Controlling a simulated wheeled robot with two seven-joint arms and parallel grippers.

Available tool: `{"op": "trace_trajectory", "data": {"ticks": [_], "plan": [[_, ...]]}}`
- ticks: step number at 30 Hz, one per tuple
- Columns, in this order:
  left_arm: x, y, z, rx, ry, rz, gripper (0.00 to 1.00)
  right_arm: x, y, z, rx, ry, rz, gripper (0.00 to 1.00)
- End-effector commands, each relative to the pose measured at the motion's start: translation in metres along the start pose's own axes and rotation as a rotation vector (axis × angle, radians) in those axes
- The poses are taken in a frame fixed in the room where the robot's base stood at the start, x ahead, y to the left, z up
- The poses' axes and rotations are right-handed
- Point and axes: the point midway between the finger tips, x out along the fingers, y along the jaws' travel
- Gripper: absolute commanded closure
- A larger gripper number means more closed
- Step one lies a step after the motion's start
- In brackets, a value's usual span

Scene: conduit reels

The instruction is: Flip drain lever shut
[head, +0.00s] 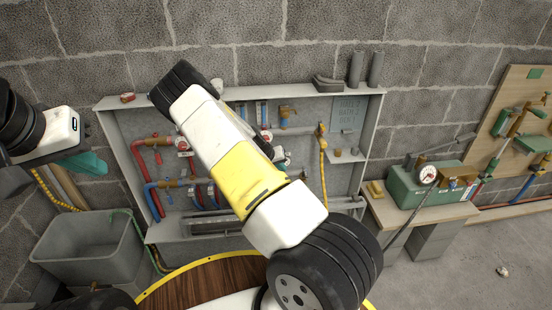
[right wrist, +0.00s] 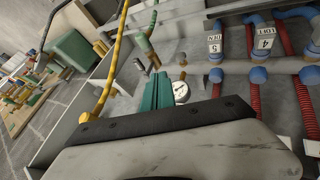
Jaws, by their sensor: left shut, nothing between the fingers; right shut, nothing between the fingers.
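I cannot make out a drain lever for certain. In the head view a brass fitting (head: 321,130) sits at the top of a yellow hose (head: 323,165) at the cabinet's right side. The yellow hose also shows at the left of the right wrist view (right wrist: 116,50). My right gripper's teal fingers (right wrist: 157,92) are shut and empty, in front of the cabinet's back panel, with a round white gauge (right wrist: 181,92) close beside them in the picture. In the head view my right arm hides much of that area. My left gripper (head: 88,163) is shut and empty, left of the cabinet.
The grey cabinet (head: 374,120) holds red and blue pipes. Tagged pipes (right wrist: 215,45) lie at right in the wrist view. A grey tub (head: 85,250) stands lower left. A bench at right carries a green box (head: 415,190) with a gauge. Floor at lower right is mostly clear.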

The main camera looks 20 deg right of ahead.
Motion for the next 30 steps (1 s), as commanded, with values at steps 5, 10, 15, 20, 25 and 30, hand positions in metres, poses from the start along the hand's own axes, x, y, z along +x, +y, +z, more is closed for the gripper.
{"op": "trace_trajectory", "data": {"ticks": [5, 10, 15, 20, 25, 30], "plan": [[0.0, 0.0, 0.0, 0.0, 0.0, 0.0, 1.0, 0.03, 0.001, 0.001, 0.0, -0.003, 0.002, 1.0], [0.0, 0.0, 0.0, 0.0, 0.0, 0.0, 1.0, 0.068, 0.001, 0.002, 0.0, -0.003, 0.002, 1.0], [0.0, 0.0, 0.0, 0.0, 0.0, 0.0, 1.0, 0.099, 0.006, 0.001, 0.003, -0.002, 0.001, 1.0], [0.0, 0.0, 0.0, 0.0, 0.0, 0.0, 1.0, 0.107, 0.025, 0.001, 0.003, -0.002, 0.0, 1.0], [0.0, 0.0, 0.0, 0.0, 0.0, 0.0, 1.0, 0.112, 0.035, 0.001, 0.0, -0.001, 0.0, 1.0], [0.0, 0.0, 0.0, 0.0, 0.0, 0.0, 1.0, 0.112, 0.035, 0.001, -0.001, -0.001, 0.0, 1.0]]}}
